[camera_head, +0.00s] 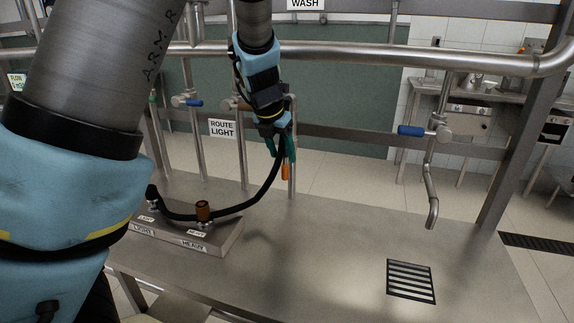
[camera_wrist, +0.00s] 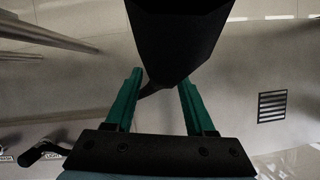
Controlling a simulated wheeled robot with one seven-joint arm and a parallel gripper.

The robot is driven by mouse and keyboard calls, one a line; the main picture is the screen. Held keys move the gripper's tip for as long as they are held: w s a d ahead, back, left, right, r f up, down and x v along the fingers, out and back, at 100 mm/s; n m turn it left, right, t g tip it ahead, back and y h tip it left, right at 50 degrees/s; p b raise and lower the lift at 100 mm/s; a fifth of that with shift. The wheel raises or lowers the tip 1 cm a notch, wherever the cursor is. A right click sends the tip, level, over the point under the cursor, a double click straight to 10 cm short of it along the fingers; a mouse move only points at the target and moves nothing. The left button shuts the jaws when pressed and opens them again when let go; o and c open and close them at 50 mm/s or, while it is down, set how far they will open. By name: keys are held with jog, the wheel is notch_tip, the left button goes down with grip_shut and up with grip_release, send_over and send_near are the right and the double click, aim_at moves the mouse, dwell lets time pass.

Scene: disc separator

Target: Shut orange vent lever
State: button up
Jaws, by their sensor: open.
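The orange vent lever (camera_head: 285,172) shows in the head view as a short orange piece pointing down, beside a vertical steel pipe. Its upper part is hidden behind my gripper and a black hose. My gripper (camera_head: 281,151) has its green fingers pointing down just above the visible orange piece, overlapping it in the picture; I cannot tell whether they touch. In the wrist view my gripper (camera_wrist: 160,95) has its fingers spread apart. A large dark body (camera_wrist: 180,40) fills the space beyond and between them there. No orange shows in the wrist view.
A black hose (camera_head: 255,197) curves from the metal block (camera_head: 200,238) up to my gripper. A brown knob (camera_head: 203,210) stands on the block. Blue-handled valves (camera_head: 411,131) hang on pipes either side. A drain grate (camera_head: 411,281) lies right; the bench between is clear.

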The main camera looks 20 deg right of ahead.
aim_at(283, 157)
jog(key=x, duration=0.5)
jog(key=shift+a, duration=0.1)
jog(key=shift+r, duration=0.1)
grip_shut()
dwell(1.2)
